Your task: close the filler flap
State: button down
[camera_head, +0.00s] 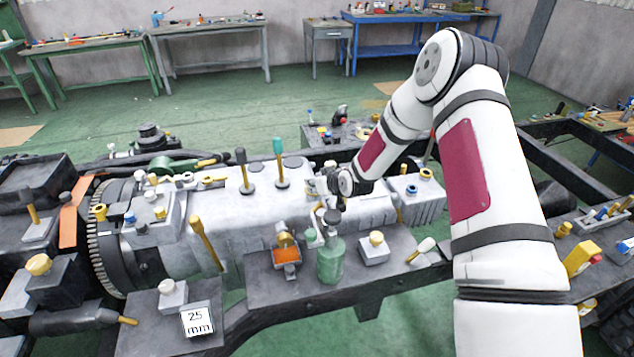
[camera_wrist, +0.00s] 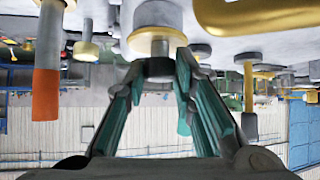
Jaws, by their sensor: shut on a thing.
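My gripper (camera_head: 331,207) is low over the front edge of the grey machine, just above a green cylinder (camera_head: 330,264). In the wrist view my gripper (camera_wrist: 160,68) has its teal-padded fingers closed together on a small dark piece. This piece lies against a grey round post with a gold band (camera_wrist: 156,35). I cannot tell for sure which part is the filler flap. A small box with an orange front (camera_head: 286,256) and a yellow rounded piece (camera_head: 285,240) stands just left of my gripper.
A grey block with a cream knob (camera_head: 374,250) stands right of the green cylinder. A yellow lever (camera_head: 206,243) and two upright levers, one black (camera_head: 243,172) and one teal-topped (camera_head: 280,163), rise on the left. An orange-ended rod (camera_wrist: 46,90) hangs left in the wrist view.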

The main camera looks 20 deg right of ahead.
jog(key=shift+s+f, duration=0.1)
dwell(0.3)
jog(key=c, duration=1.3)
grip_release()
jog(key=shift+c, duration=0.2)
jog(key=v, duration=1.2)
